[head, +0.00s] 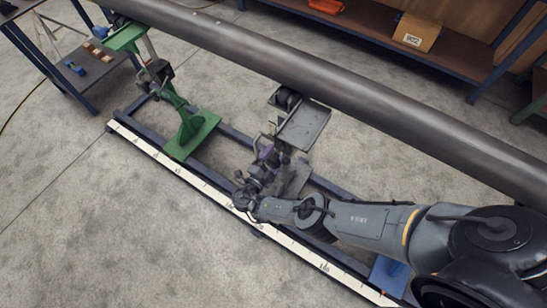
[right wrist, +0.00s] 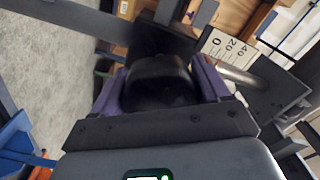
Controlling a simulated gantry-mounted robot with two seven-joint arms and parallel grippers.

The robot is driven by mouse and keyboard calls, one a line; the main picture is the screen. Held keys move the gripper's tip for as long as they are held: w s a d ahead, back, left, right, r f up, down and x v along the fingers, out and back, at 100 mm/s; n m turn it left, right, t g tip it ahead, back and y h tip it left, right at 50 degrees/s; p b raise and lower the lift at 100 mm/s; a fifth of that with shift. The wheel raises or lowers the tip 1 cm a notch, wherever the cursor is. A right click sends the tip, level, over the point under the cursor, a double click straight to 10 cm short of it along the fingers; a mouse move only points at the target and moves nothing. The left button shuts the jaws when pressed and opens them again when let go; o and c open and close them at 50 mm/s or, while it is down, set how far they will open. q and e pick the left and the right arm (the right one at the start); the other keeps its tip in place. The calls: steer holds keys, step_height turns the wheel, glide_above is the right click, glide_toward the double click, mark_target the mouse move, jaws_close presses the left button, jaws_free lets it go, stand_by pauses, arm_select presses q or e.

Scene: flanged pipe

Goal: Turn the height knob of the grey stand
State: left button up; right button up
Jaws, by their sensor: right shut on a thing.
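The grey stand (head: 304,127) stands below the long pipe, right of the middle in the head view. My right arm reaches in from the lower right, and my right gripper (head: 265,158) is at the side of this stand. In the right wrist view the purple fingers (right wrist: 160,92) are shut on the black height knob (right wrist: 158,78), one on each side. A pale scale plate (right wrist: 229,47) with numbers and a metal rod show just beyond it. In the head view the knob is mostly hidden by the gripper. My left gripper is not in view.
The long dark pipe (head: 330,82) crosses above the stands. A green stand (head: 190,135) is on the left of the dark rail frame, with a white ruler strip (head: 185,178) along the front. A shelf with a cardboard box (head: 416,32) is behind. The floor in front is clear.

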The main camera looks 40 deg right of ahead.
steer(key=o, duration=0.9)
steer(key=shift+o, duration=0.5)
steer(key=v, duration=1)
steer(key=shift+a+b, duration=0.35)
steer(key=shift+a, duration=0.05)
